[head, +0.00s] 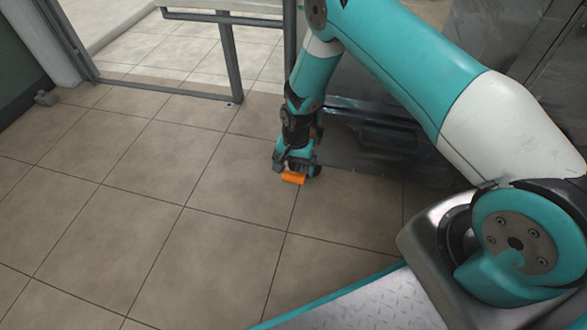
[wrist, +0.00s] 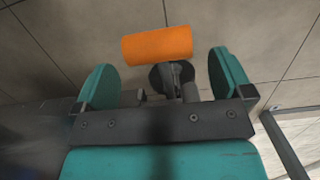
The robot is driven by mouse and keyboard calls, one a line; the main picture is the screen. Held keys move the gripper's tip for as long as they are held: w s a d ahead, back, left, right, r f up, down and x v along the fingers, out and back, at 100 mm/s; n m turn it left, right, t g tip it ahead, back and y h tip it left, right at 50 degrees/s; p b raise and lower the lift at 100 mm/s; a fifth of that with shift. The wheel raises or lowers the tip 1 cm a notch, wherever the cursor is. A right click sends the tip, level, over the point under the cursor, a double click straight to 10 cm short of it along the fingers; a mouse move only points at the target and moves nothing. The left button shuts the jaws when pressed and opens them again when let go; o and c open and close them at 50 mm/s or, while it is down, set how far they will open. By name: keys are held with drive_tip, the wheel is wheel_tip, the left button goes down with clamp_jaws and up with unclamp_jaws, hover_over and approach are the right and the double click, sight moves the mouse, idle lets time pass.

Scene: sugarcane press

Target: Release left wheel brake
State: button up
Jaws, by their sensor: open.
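An orange cylindrical brake pedal (wrist: 157,45) shows in the wrist view, on a grey metal stem above a dark round wheel (wrist: 172,76). In the head view the orange pedal (head: 293,178) sits low near the tiled floor, at the bottom of the metal machine. My gripper (wrist: 163,78) is open, with its two teal fingers apart on either side of the wheel and stem. The orange piece lies just beyond the fingertips, between their lines. In the head view my gripper (head: 297,165) is right at the pedal and hides most of the wheel.
The grey metal machine (head: 375,135) stands to the right of my gripper, with a dark lower panel. A metal frame post (head: 231,60) stands at the upper left by an opening. The tiled floor (head: 130,190) to the left and in front is clear.

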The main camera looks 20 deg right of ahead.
wheel_tip(320, 180, up, 15)
drive_tip(key=w+d+p, duration=0.1)
drive_tip(key=p, duration=0.3)
drive_tip(key=shift+w+f+p, duration=0.2)
drive_tip(key=shift+w+p, duration=0.1)
drive_tip(key=shift+p, duration=0.1)
drive_tip(key=shift+d, duration=0.1)
drive_tip(key=s+a+r+n+y, duration=0.1)
drive_tip(key=s+a+r+n, duration=0.15)
drive_tip(key=r, duration=0.55)
drive_tip(key=s+a+r+n+t, duration=0.15)
drive_tip(key=s+r, duration=0.25)
drive_tip(key=r, duration=0.4)
drive_tip(key=s+a+r+n+g+y, duration=0.1)
drive_tip(key=s+a+r+n, duration=0.15)
drive_tip(key=r, duration=0.45)
drive_tip(key=s+r+n+y, duration=0.1)
drive_tip(key=s+r+n, duration=0.35)
drive_tip(key=s, duration=0.55)
drive_tip(key=s+r+n, duration=0.3)
drive_tip(key=s+r, duration=0.3)
drive_tip(key=s, duration=0.3)
wheel_tip(320, 180, up, 35)
drive_tip(key=p, duration=3.5)
drive_tip(key=shift+a+r+t+p, duration=0.15)
drive_tip(key=shift+a+t+p, duration=0.05)
drive_tip(key=shift+t+p, duration=0.15)
drive_tip(key=shift+w, duration=0.1)
